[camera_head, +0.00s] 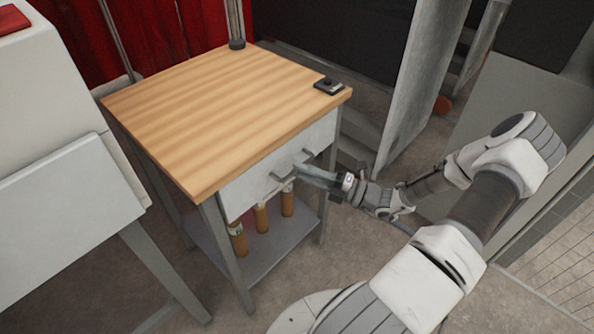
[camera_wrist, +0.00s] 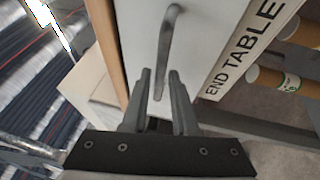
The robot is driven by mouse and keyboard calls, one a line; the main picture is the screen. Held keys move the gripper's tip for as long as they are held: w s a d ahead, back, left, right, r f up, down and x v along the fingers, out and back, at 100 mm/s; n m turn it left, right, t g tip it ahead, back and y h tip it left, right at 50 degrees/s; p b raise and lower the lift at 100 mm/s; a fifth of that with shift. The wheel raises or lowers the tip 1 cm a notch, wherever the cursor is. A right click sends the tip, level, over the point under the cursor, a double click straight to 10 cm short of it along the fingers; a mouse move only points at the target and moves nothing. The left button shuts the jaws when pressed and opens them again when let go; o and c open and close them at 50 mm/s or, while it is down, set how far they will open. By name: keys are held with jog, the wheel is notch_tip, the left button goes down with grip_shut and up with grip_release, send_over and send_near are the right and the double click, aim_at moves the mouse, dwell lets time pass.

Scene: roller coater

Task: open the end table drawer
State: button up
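The end table (camera_head: 215,98) has a striped wooden top and a grey metal frame. Its grey drawer front (camera_head: 245,192) looks flush with the frame, so the drawer appears closed. A bar handle (camera_wrist: 167,45) runs up the pale drawer front in the wrist view. My gripper (camera_head: 296,172) is at the drawer's handle in the head view, partly covering it. In the wrist view my gripper (camera_wrist: 157,74) has its two fingertips apart, with the near end of the handle between them. Small gaps show beside the handle; firm contact is not visible.
Several orange-brown cylinders (camera_head: 261,217) stand on the lower shelf (camera_head: 270,255). A small dark device (camera_head: 328,86) sits on the tabletop corner. A grey machine (camera_head: 60,200) stands left, and a grey upright panel (camera_head: 410,85) stands right. An END TABLE label (camera_wrist: 244,48) lies beside the drawer front.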

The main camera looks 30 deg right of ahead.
jog(key=shift+x, duration=0.85)
grip_shut()
dwell(0.8)
